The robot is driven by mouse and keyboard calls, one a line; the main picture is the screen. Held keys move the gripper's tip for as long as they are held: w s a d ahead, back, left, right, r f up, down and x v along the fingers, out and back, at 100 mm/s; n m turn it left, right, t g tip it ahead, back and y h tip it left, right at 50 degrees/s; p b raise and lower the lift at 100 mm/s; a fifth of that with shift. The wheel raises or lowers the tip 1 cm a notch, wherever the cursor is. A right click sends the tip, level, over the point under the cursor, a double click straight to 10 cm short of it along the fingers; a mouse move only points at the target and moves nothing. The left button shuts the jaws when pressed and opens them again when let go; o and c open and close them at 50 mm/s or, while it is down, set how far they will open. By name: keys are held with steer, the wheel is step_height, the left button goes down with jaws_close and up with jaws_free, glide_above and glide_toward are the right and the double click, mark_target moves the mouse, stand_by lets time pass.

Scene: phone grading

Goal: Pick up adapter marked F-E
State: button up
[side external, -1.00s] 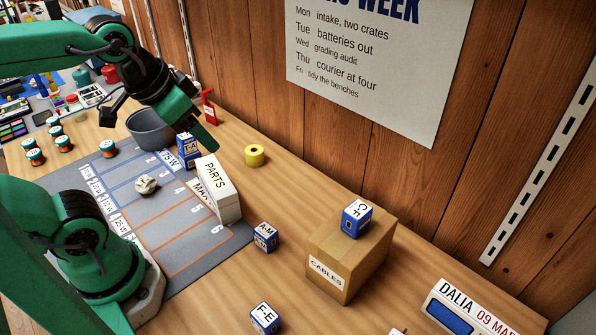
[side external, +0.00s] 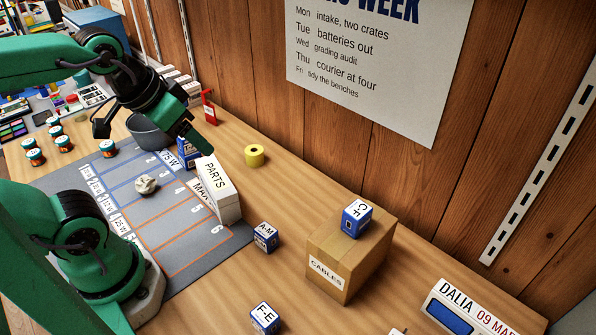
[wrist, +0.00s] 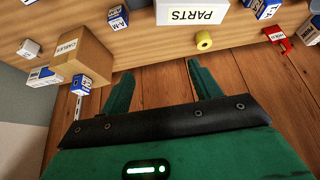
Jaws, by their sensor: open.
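The adapter marked F-E (side external: 265,317) is a small blue and white block standing on the bench at the bottom edge of the side view. Its letters show on the white top. My gripper (side external: 200,142) is far up and to the left of it, above the back of the bench near the white PARTS box. In the wrist view, my open gripper (wrist: 157,68) has its two green fingers wide apart with nothing between them. I cannot read F-E on any block in the wrist view.
The A-M block (side external: 265,237) stands behind F-E. The CABLES carton (side external: 320,268), with the C-F block (side external: 356,218) on top, stands to its right. The PARTS box (side external: 222,195) leans-looking and white, a yellow roll (side external: 254,156) and a grey bowl (side external: 148,131) are farther back. Bench around F-E is clear.

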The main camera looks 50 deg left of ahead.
stand_by(0.3)
steer(key=m+g, duration=0.5)
steer(key=m, duration=2.9)
glide_above(265, 315)
steer(key=f, duration=1)
steer(key=w+f, duration=0.1)
steer(key=f, duration=0.4)
steer(key=shift+a+f, duration=0.2)
steer(key=shift+a, duration=0.1)
steer(key=shift+s+d+f+m+g, duration=0.35)
steer(key=shift+s+m, duration=0.1)
steer(key=shift+m, duration=0.55)
steer(key=shift+f, duration=0.1)
steer(key=shift+f, duration=1.2)
